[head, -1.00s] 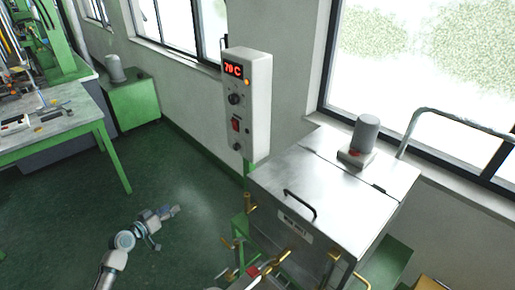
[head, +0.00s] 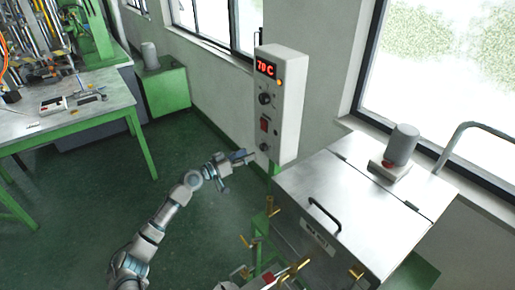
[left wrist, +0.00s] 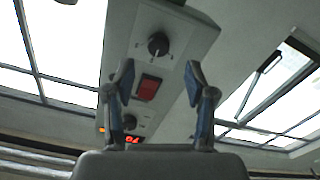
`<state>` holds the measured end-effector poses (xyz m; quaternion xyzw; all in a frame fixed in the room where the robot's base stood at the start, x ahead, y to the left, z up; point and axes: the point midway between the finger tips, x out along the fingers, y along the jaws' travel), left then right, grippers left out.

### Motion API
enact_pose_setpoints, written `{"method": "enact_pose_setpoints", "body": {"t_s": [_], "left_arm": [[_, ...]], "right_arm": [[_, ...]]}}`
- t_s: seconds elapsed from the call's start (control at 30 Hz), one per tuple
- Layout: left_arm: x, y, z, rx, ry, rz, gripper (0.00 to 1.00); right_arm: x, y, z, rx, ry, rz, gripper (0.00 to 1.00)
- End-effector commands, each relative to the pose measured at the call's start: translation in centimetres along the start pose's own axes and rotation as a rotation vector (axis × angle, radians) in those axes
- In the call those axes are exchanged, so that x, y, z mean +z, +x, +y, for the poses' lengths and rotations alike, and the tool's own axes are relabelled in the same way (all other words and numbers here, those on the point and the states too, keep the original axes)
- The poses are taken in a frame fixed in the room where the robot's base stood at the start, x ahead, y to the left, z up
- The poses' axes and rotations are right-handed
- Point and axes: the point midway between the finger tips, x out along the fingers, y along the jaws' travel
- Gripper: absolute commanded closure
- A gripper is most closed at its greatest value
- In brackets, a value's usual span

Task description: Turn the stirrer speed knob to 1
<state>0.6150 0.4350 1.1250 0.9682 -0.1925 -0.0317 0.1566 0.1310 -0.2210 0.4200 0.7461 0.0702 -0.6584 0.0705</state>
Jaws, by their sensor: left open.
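A pale control box (head: 289,110) on the wall has a red display reading about 70 C, an upper black knob (head: 265,98), a red switch (head: 264,124) and a lower black knob (head: 263,147). Labels are too small to tell which knob sets stirrer speed. My left gripper (head: 239,171) is open and empty, just left of and below the lower knob. In the left wrist view the box appears upside down; the lower knob (left wrist: 158,45) shows above and between my spread fingertips (left wrist: 160,77), apparently not touched. My right gripper is out of view.
A steel tank (head: 350,190) with a handle and a grey motor (head: 403,145) on its lid stands right of the box. Brass valves (head: 295,270) stick out in front. A green-legged table (head: 75,118) stands at left. The green floor between is clear.

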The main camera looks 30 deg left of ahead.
Motion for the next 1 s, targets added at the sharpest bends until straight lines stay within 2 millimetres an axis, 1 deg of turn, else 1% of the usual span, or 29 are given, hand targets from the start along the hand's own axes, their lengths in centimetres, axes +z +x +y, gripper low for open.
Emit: {"method": "enact_pose_setpoints", "body": {"t_s": [0.03,0.1,0.2,0.3,0.43,0.67,0.7,0.77,0.8,0.87,0.9,1.0], "left_arm": [[-0.5,1.1,0.1,0.000,-0.001,0.006,0.45],[-0.4,2.4,0.1,0.001,-0.002,0.004,0.45],[-0.2,4.0,0.1,0.000,-0.001,0.003,0.45],[-0.1,5.0,0.2,0.000,0.001,0.001,0.45],[0.0,5.6,0.3,0.000,0.003,-0.001,0.45],[0.1,5.6,0.1,0.000,0.001,-0.001,0.45],[0.1,5.6,0.0,-0.001,0.000,0.000,0.50],[0.1,5.6,0.0,-0.001,0.000,0.000,0.65],[0.1,5.6,0.0,-0.001,0.000,0.000,0.75],[0.0,5.6,0.0,-0.001,0.000,0.000,0.90],[0.0,5.6,-0.1,-0.001,0.000,0.000,1.00],[0.0,5.6,-0.1,-0.002,0.000,0.000,1.00]], "right_arm": [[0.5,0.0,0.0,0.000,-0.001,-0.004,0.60],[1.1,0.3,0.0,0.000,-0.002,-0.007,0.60],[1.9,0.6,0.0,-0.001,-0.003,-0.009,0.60],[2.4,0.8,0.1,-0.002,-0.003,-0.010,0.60],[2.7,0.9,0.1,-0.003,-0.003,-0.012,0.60],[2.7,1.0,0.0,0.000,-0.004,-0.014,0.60],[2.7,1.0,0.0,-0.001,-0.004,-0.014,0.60],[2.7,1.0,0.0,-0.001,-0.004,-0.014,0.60],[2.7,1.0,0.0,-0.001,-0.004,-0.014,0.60],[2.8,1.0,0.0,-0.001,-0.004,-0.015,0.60],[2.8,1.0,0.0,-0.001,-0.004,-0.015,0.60],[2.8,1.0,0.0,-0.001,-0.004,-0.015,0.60]]}}
